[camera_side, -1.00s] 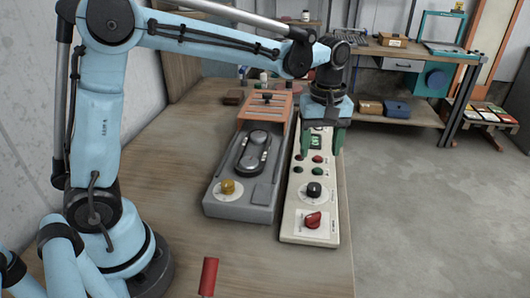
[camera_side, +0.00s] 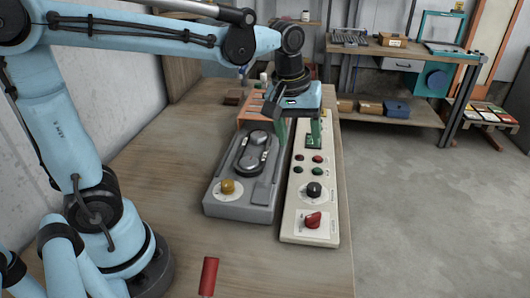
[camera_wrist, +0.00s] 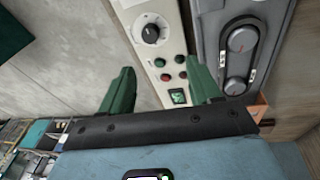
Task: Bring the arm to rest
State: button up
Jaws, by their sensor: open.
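My gripper (camera_side: 298,138) has two green fingers spread apart with nothing between them. It hangs above the far part of the cream control panel (camera_side: 296,215) and the grey unit beside it (camera_side: 226,207). In the wrist view my gripper (camera_wrist: 160,82) is also open, and the panel (camera_wrist: 133,8) with its black dial, buttons and small green display lies beyond the fingers. The fingers look clear of the panel, but the exact height is hard to tell. The near finger hides part of the panel's far end in the side view.
The wooden bench (camera_side: 150,160) is largely bare left of the units. An orange slatted part (camera_side: 250,110) lies behind the grey unit. A shelf table (camera_side: 400,55) with boxes stands behind. The floor at right is clear.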

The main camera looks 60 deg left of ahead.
jog(key=s+a+f+m+t, duration=0.2)
jog(key=s+f+m+t, duration=0.1)
jog(key=s+m, duration=0.4)
jog(key=shift+s+a+m+t, duration=0.25)
jog(key=shift+s+m+t, duration=0.05)
jog(key=shift+s+t, duration=0.6)
dwell(0.3)
jog(key=shift+o, duration=2.3)
jog(key=shift+w+a+r, duration=0.2)
jog(key=shift+r, duration=0.05)
jog(key=shift+o, duration=1.2)
jog(key=w+a+r+m+g, duration=0.3)
jog(key=w+a+r+m, duration=0.1)
jog(key=w+a+r, duration=0.1)
jog(key=shift+a+r+g+y, duration=0.4)
jog(key=shift+a+r, duration=0.05)
jog(key=shift+a, duration=0.2)
jog(key=w+a+r+m+g, duration=0.25)
jog(key=w+a+m, duration=0.2)
jog(key=a, duration=0.35)
notch_tip(320, 180, down, 10)
jog(key=shift+s+g+h, duration=0.3)
jog(key=shift+s+g, duration=0.15)
